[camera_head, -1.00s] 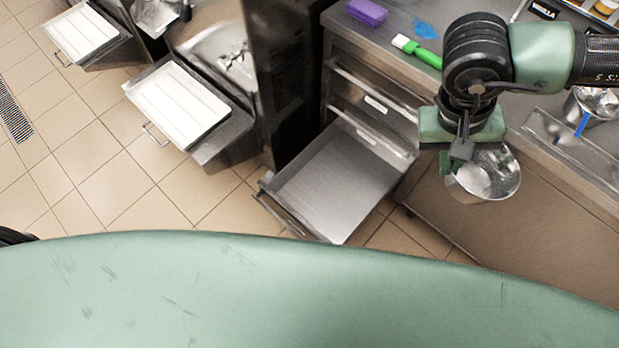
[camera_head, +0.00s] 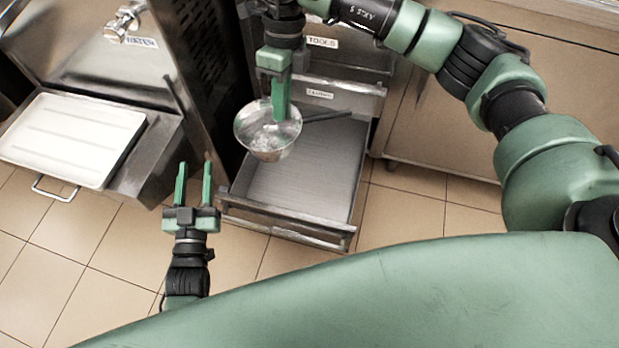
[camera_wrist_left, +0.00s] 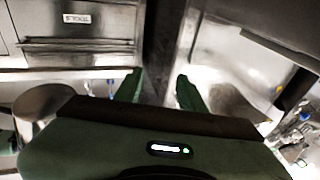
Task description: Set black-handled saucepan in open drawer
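The black-handled saucepan (camera_head: 262,145) is a shiny metal pan. It is over the left back part of the open drawer (camera_head: 330,180) in the head view, its black handle (camera_head: 328,115) pointing right. My right gripper (camera_head: 280,100) comes down from above at the pan's rim and appears shut on it; its far finger is hidden. The pan appears held above the drawer floor, but its exact height is unclear. The drawer is empty otherwise. My left gripper (camera_head: 193,185) is open and empty, left of the drawer front; its spread fingers show in the left wrist view (camera_wrist_left: 160,88).
A dark vented cabinet (camera_head: 205,70) stands close left of the drawer. A white tray (camera_head: 72,140) rests on a metal ledge further left. A closed drawer labelled TOOLS (camera_head: 345,55) is above the open one. Tiled floor (camera_head: 405,215) is free at right.

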